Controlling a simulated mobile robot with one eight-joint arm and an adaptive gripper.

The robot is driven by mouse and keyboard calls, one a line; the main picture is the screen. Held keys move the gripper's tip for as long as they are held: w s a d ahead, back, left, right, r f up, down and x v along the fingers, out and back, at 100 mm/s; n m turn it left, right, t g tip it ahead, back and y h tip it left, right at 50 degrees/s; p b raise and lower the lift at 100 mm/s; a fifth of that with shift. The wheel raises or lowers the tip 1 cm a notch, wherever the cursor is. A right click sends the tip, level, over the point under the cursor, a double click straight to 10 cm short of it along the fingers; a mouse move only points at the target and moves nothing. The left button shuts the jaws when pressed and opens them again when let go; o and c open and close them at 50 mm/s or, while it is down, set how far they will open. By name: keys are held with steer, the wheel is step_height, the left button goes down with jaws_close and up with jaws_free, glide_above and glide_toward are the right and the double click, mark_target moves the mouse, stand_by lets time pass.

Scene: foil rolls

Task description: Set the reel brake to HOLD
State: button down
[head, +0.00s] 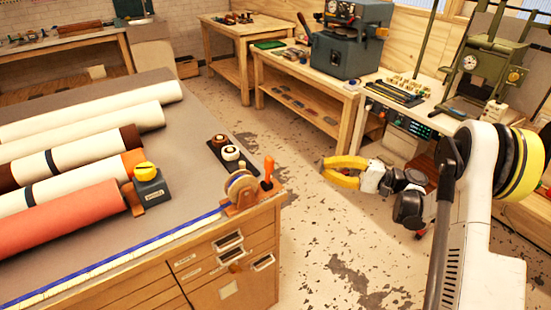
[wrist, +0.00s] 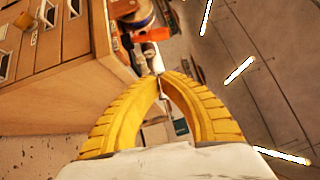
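A small reel (head: 241,188) wound with blue-edged tape stands in a wooden holder at the bench's front right corner. Beside it, an orange-handled lever (head: 268,173) stands roughly upright; I take it for the reel brake. No HOLD marking is readable. My gripper (head: 322,168) is over the open floor to the right of the bench, apart from the lever and empty. Its yellow fingers curve together and their tips meet in the wrist view (wrist: 160,76). Beyond the tips there, the orange handle (wrist: 152,35) and part of the reel (wrist: 138,16) show near the top.
The bench (head: 190,90) carries several large rolls (head: 75,205), a yellow-knobbed box (head: 150,187) and a dark tray with small spools (head: 231,154). Drawers (head: 228,242) face its front. A grey-blue machine (head: 347,45) stands on a table behind. Floor between is clear.

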mark_target(268, 171)
steer(key=shift+s, duration=0.2)
steer(key=shift+a, duration=0.1)
steer(key=b+x, duration=0.1)
steer(key=x, duration=0.3)
steer(key=s+b+x, duration=0.1)
steer(key=b+x, duration=0.1)
steer(key=x, duration=0.2)
steer(key=s+b+x, duration=0.1)
steer(key=x, duration=0.4)
steer(key=shift+s+a+r, duration=0.1)
steer(key=shift+s+a, duration=0.05)
steer(key=shift+s, duration=0.1)
steer(key=shift+r, duration=0.1)
steer(key=shift+r+h, duration=0.1)
steer(key=shift+h, duration=0.2)
steer(key=shift+s+a+n+h+p, duration=0.15)
steer(key=shift+n+h+p, duration=0.15)
steer(key=shift+n+p, duration=0.25)
